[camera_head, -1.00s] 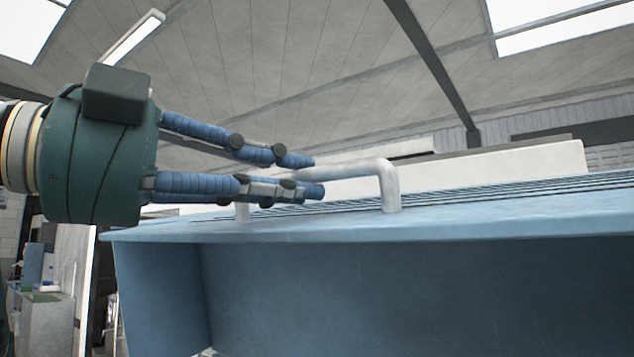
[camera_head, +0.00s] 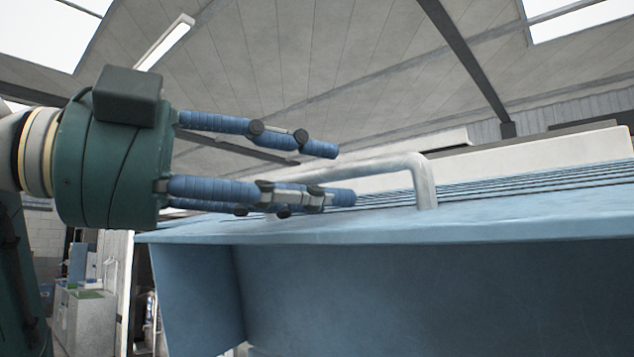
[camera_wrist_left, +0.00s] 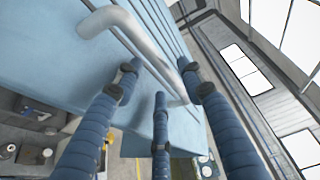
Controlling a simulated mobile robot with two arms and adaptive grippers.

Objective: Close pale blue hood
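The pale blue hood (camera_head: 480,224) stands raised, its front edge and shaded underside facing me in the head view. A white bar handle (camera_head: 424,182) is fixed on its top. My left gripper (camera_head: 342,174) is at the handle, with one blue finger above the bar and others lower, near the hood's top. In the left wrist view, the handle (camera_wrist_left: 145,43) runs between the spread fingertips of the left gripper (camera_wrist_left: 160,84), which is open. I cannot tell whether any finger touches the bar. My right gripper is out of view.
Dark slots run along the hood's top behind the handle. A long white panel (camera_head: 510,163) lies beyond the hood. A grey cabinet (camera_head: 88,318) stands at the lower left. The space above the handle is open up to the ceiling.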

